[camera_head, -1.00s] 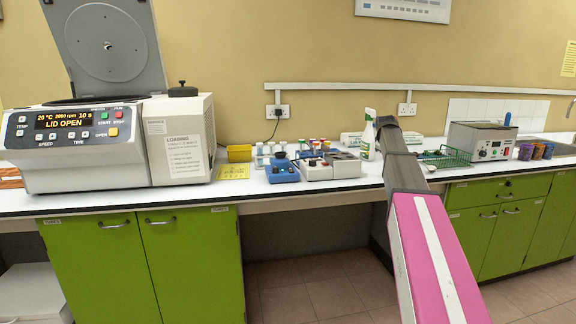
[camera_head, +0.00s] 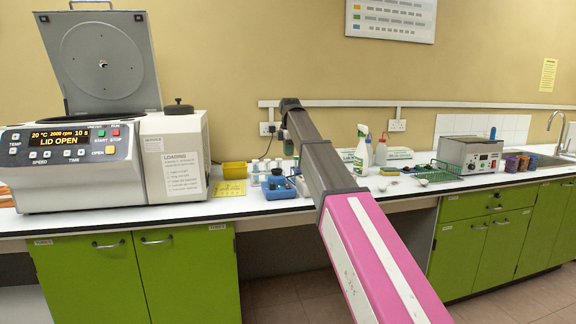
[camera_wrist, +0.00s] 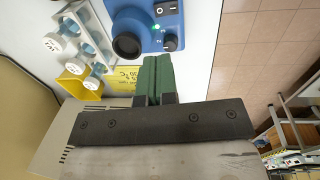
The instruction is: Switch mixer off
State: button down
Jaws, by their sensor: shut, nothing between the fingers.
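My gripper (camera_wrist: 157,59) has green fingers, closed together and empty. In the picture, its tips lie just below the knob edge of the mixer; whether they touch cannot be told. In the head view, my gripper (camera_head: 288,147) hangs above the mixer.
A white rack with capped tubes (camera_wrist: 92,35) stands beside the mixer, with a yellow tray (camera_head: 235,169) nearby. A large open-lidded centrifuge (camera_head: 110,165) stands left. A spray bottle (camera_head: 362,152), green wire rack (camera_head: 437,170) and grey bath (camera_head: 470,152) stand right.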

aim_at(288, 185)
jog(key=f, duration=0.3)
jog(key=w+f, duration=0.1)
jog(key=f, duration=0.7)
jog(key=shift+w+a+f, duration=0.15)
jog(key=shift+f, duration=0.05)
jog(key=shift+w+f, duration=0.1)
jog(key=shift+f, duration=0.65)
